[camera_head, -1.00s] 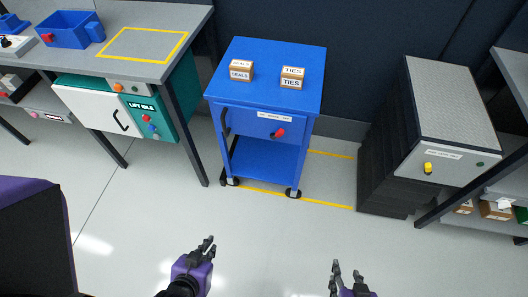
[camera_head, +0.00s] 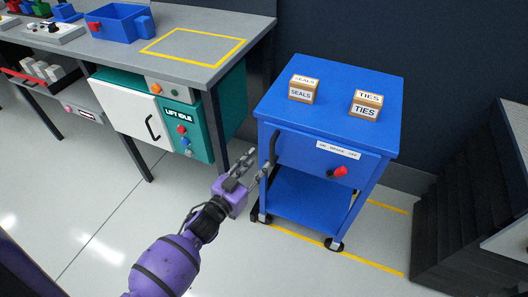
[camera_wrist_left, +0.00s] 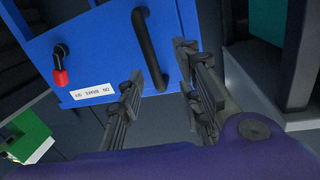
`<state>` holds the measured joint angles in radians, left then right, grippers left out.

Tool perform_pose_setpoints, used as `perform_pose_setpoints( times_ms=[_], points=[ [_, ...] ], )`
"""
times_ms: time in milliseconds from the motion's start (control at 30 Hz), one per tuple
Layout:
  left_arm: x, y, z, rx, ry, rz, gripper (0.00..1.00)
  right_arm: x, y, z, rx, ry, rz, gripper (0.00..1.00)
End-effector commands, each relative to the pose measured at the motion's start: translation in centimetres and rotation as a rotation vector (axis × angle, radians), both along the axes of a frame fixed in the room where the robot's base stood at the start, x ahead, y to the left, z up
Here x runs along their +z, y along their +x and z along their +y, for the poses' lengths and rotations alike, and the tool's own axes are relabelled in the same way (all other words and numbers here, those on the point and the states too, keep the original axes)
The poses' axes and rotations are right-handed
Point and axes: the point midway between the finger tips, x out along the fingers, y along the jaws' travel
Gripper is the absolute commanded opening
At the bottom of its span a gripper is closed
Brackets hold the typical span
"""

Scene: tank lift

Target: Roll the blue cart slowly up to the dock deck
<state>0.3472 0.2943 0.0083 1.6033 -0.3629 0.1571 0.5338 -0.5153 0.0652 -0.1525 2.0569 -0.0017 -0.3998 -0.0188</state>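The blue cart (camera_head: 330,105) stands on casters within yellow floor lines. A SEALS box (camera_head: 303,88) and a TIES box (camera_head: 366,103) sit on its top. Its front has a black upright handle (camera_head: 273,147) at the left and a red-tipped brake lever (camera_head: 338,172). My left gripper (camera_head: 258,166) is open and empty, just in front of the handle. In the left wrist view the handle (camera_wrist_left: 148,45) lies beyond the fingers (camera_wrist_left: 161,64); I see no grip on it. My right gripper is out of view. The dock deck is not clearly identifiable.
A black ribbed block (camera_head: 465,205) stands right of the cart, cut off by the frame. Left is a grey workbench (camera_head: 215,20) with a yellow outline, a blue bin (camera_head: 118,22) and a teal LIFT IDLE unit (camera_head: 215,120) below. Floor in front is clear.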

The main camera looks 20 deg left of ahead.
Motion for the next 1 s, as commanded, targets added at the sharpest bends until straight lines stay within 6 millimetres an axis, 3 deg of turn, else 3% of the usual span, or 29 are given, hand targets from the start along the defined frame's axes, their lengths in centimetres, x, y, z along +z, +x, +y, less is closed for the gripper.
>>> perform_pose_setpoints(
  times_ms=[100, 233, 633, 1000],
  points=[
    [0.8, -0.3, -0.8, -0.035, -0.063, -0.025, 0.33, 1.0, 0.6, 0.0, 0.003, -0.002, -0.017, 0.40],
    [0.9, 0.7, -1.1, -0.037, -0.089, -0.024, 0.33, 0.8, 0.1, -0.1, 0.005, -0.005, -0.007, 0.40],
    [0.8, 6.3, -2.4, -0.036, -0.086, -0.022, 0.33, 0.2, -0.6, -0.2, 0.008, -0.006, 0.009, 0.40],
    [0.8, 7.2, -2.6, -0.035, -0.086, -0.021, 0.33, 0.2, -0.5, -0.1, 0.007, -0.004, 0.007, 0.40]
  ],
)
